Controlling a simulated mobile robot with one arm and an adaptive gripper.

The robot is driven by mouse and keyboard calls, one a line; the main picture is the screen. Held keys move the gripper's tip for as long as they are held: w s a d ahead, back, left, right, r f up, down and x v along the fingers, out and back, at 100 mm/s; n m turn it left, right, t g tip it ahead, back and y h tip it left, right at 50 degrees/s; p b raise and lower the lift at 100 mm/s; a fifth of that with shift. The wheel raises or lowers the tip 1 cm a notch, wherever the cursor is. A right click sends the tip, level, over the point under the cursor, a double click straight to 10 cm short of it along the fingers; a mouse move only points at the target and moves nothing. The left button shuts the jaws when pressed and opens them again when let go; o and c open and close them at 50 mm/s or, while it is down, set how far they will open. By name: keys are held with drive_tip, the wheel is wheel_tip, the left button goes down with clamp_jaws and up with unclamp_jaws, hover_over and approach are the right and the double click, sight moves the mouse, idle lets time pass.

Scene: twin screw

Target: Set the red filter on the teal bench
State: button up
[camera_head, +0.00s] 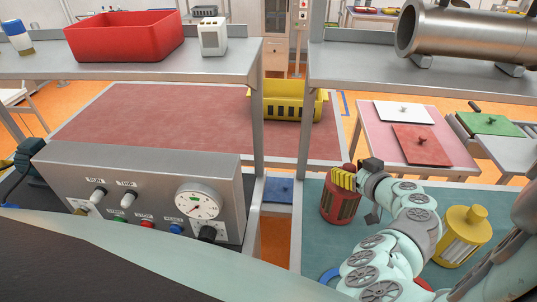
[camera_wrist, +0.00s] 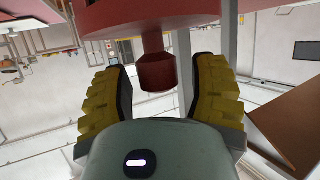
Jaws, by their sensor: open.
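The red filter (camera_head: 340,209) is upright over the left back part of the teal bench (camera_head: 312,245), in the head view. I cannot tell for certain that its base touches the bench. My gripper (camera_head: 343,178) is at the top of the filter, its yellow fingers covering the knob in that view. In the wrist view my gripper (camera_wrist: 161,95) is open. The filter's dark red knob (camera_wrist: 157,68) is between the two fingers, with a visible gap on each side. The filter's wider red body (camera_wrist: 130,18) fills the top of that view.
A yellow filter (camera_head: 462,236) stands on the teal bench to the right, beyond my arm. A blue ring (camera_head: 331,277) lies partly hidden at the front. A control box with a gauge (camera_head: 198,200) is on the left. A metal post (camera_head: 309,130) rises behind the bench's left side.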

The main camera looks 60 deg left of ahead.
drive_tip(key=shift+s, duration=0.1)
drive_tip(key=shift+r, duration=0.2)
drive_tip(key=shift+s+d+r, duration=0.1)
drive_tip(key=shift+d+r, duration=0.05)
drive_tip(key=shift+d, duration=0.5)
drive_tip(key=b+v, duration=0.4)
drive_tip(key=v, duration=0.6)
drive_tip(key=shift+d+r, duration=0.15)
drive_tip(key=shift+d, duration=0.1)
